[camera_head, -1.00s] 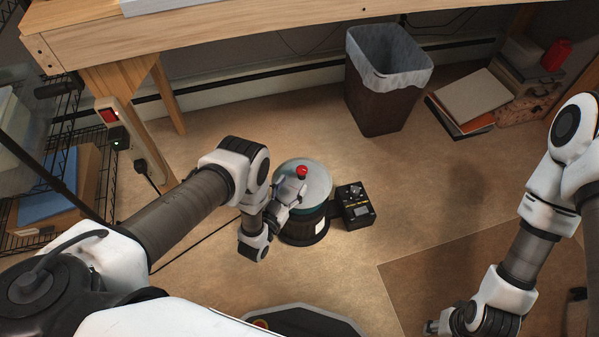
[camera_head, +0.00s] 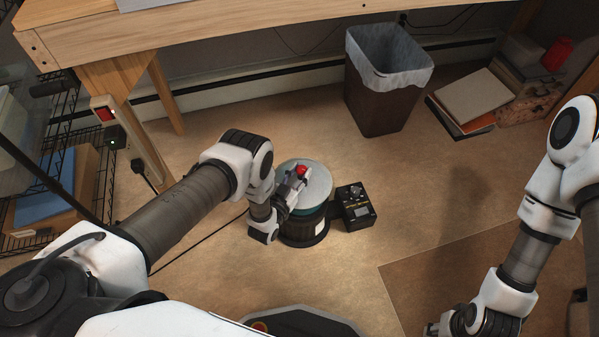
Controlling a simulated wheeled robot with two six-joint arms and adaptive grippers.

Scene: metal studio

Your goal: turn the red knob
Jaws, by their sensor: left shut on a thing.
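The red knob (camera_head: 302,170) sits on top of a round pot-like device (camera_head: 318,187) with a pale lid and a dark lower body, standing on the floor. My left gripper (camera_head: 299,174) reaches over the lid from the left and is shut on the red knob. The gripper hides part of the knob and the lid's left side. My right gripper (camera_head: 431,329) is at the bottom right, far from the device; its fingers are too small and cut off to read.
A black control box (camera_head: 356,206) stands against the device's right side. A lined waste bin (camera_head: 385,100) and stacked books (camera_head: 470,98) are farther back. A wooden table (camera_head: 250,28) spans the top. The floor right of the box is clear.

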